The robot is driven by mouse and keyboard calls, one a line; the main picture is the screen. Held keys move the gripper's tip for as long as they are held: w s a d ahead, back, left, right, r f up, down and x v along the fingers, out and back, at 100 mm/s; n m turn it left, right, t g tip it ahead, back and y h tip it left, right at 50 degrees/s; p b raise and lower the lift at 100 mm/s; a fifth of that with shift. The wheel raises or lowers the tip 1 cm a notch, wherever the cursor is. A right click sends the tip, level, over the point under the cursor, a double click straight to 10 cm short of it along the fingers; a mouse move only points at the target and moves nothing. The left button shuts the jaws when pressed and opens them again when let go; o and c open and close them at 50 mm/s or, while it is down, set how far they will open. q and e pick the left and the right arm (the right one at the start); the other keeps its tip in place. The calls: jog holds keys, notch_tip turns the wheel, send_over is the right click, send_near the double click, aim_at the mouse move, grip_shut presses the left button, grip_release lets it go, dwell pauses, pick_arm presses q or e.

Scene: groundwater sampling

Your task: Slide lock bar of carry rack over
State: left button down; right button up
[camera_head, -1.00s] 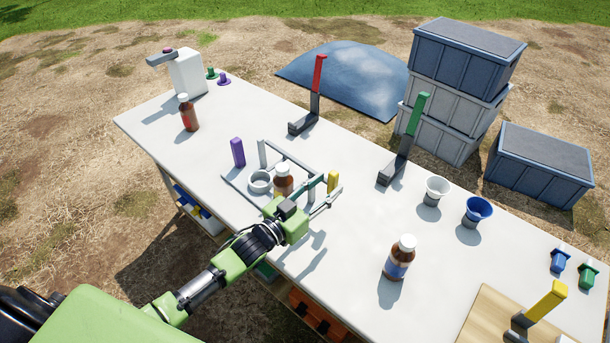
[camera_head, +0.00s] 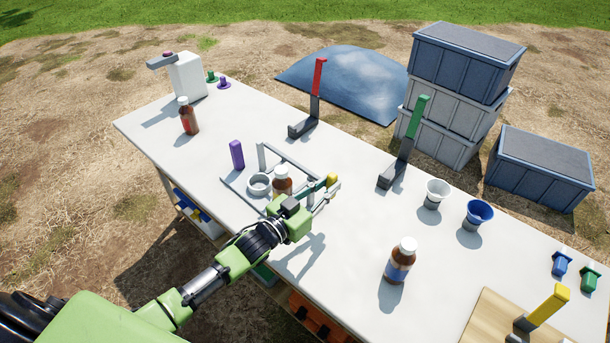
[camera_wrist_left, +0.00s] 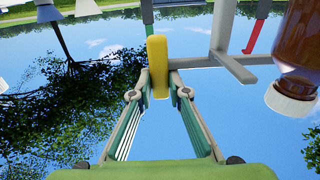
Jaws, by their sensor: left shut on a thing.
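The carry rack (camera_head: 290,159) is a grey frame on the white table, with a ring holder (camera_head: 258,187) at its left. A brown bottle (camera_head: 281,183) with a white cap stands in the rack, partly hidden by my arm. A yellow handle (camera_head: 332,179), seemingly the lock bar's grip, is at the rack's right end. My left gripper (camera_head: 329,186) is shut on this yellow handle. In the left wrist view the yellow handle (camera_wrist_left: 157,60) sits between the fingertips (camera_wrist_left: 158,85), with the bottle (camera_wrist_left: 305,45) at the right. My right gripper is not in view.
A purple block (camera_head: 237,154) stands left of the rack. Red-handled (camera_head: 319,75) and green-handled (camera_head: 417,115) upright tools stand behind it. Bare table lies between rack and right-hand bottle.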

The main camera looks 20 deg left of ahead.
aim_at(307, 181)
pick_arm(q)
jog(key=shift+w+a, duration=0.3)
jog(key=shift+a, duration=0.4)
jog(key=shift+w+a, duration=0.3)
jog(key=shift+a, duration=0.4)
jog(key=shift+w+a+b, duration=0.25)
jog(key=shift+w+a, duration=0.05)
jog(key=shift+a, duration=0.45)
jog(key=shift+w+a+b, duration=0.2)
jog(key=shift+w+a, duration=0.1)
jog(key=shift+a, duration=0.45)
jog(key=shift+w+a, duration=0.15)
jog(key=shift+a, duration=0.25)
jog(key=shift+w+a+b, duration=0.2)
jog(key=shift+a+b, duration=0.05)
jog(key=shift+a, duration=0.25)
jog(key=shift+w+a+b, duration=0.2)
jog(key=shift+a+b, duration=0.05)
jog(key=shift+a, duration=0.2)
jog(key=c, duration=1.8)
grip_release()
jog(key=shift+c, duration=0.2)
